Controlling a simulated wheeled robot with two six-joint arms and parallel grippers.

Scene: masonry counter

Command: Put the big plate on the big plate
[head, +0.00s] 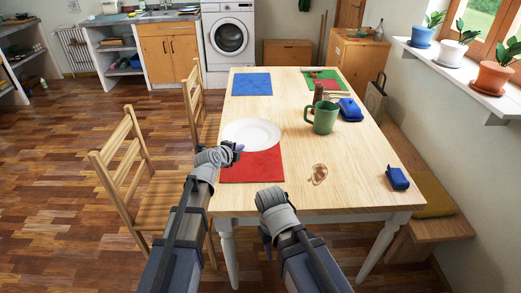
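One large white plate (258,131) shows in the head view, over the far part of a red mat (255,170) by the table's left edge. I cannot tell whether it rests flat or is slightly raised. My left gripper (238,150) is at the plate's near left rim, its fingertips overlapping the rim in the picture; whether they grip it is unclear. My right gripper (267,242) is low at the table's near edge, away from the plate, and its fingers are mostly hidden by its own wrist. I see no second big plate.
A green mug (322,117) stands right of the plate. Blue items (350,110) and a blue block (397,179) lie to the right, with a small brown object (319,174) between. A bare blue mat (252,84) lies farther back. Wooden chairs (140,170) line the left side.

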